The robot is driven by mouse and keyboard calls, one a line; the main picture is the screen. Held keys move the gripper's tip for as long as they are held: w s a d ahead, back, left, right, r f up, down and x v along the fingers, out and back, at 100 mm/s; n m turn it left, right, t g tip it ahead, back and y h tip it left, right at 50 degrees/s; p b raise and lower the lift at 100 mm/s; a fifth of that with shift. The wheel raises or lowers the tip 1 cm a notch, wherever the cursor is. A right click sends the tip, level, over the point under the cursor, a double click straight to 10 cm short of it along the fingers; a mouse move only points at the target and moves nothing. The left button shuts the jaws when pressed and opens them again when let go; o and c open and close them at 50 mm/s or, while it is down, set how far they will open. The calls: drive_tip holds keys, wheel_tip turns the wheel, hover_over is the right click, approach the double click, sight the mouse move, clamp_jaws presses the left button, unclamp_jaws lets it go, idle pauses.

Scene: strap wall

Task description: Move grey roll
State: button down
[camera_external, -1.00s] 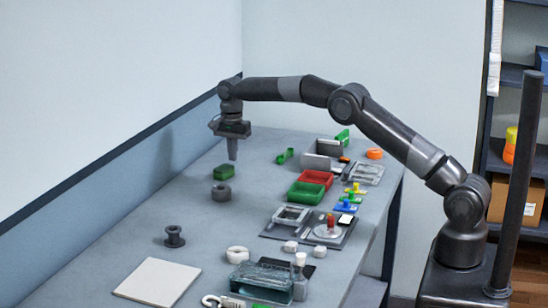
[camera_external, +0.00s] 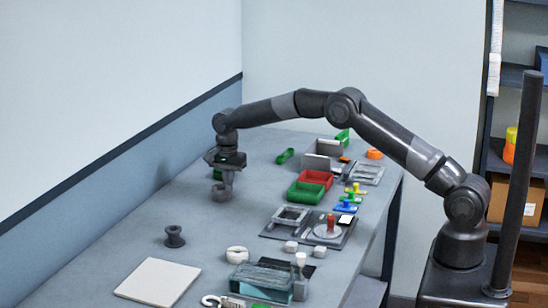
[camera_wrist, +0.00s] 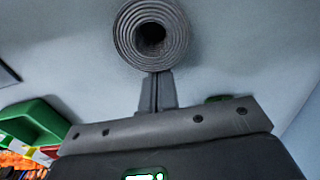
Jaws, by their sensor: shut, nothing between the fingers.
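In the wrist view the grey roll (camera_wrist: 128,48) shows as concentric rings around a dark hole. My gripper (camera_wrist: 157,92) has its two fingers together, with their tips at the roll's near edge. Nothing is between the fingers. I cannot tell whether the tips touch the roll.
A green block (camera_external: 217,174) is partly hidden behind my gripper. A dark spool (camera_external: 174,237), a white ring (camera_external: 237,254) and a pale square board (camera_external: 158,282) are nearer the camera. Green and red bins (camera_external: 306,191) stand to the right. The bench left of the roll is clear.

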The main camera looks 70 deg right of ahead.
sight(200, 220)
drive_tip(key=a, duration=2)
drive_tip(key=shift+a, duration=0.25)
drive_tip(key=shift+d, duration=0.1)
